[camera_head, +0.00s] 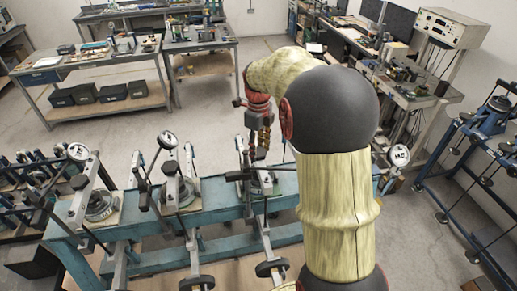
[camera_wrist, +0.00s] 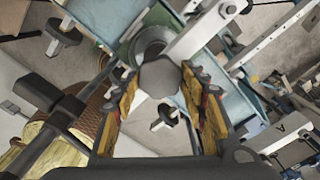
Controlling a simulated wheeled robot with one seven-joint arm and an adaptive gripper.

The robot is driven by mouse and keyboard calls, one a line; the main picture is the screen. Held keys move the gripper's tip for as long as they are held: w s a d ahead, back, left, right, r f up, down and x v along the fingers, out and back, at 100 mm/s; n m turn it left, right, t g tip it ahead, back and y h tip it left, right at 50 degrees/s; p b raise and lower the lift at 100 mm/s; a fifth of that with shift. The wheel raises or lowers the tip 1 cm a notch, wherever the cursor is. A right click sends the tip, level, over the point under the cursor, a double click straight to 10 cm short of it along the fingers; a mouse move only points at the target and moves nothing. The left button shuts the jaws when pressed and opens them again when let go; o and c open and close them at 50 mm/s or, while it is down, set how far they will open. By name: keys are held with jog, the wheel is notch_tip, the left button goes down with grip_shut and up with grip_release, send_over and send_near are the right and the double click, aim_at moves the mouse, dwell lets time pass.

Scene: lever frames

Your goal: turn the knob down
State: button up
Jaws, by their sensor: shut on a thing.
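In the head view my gripper (camera_head: 257,148) points down above the third lever frame on the blue bench (camera_head: 222,208). The knob cannot be told apart there behind the fingers. A pale metal bar (camera_wrist: 196,36) runs up and right from beside the knob in the wrist view.
Similar lever frames with round dials (camera_head: 168,140) stand to the left on the bench. Black weights (camera_head: 271,268) hang at its front. A blue rack (camera_head: 480,150) stands at right. Worktables (camera_head: 95,90) and an instrument desk (camera_head: 400,85) are behind, with open floor between.

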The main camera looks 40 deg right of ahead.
aim_at(258, 151)
jog(key=shift+m, duration=0.3)
jog(key=o, duration=1.1)
jog(key=shift+o, duration=0.4)
notch_tip(258, 151, up, 12)
dwell(0.3)
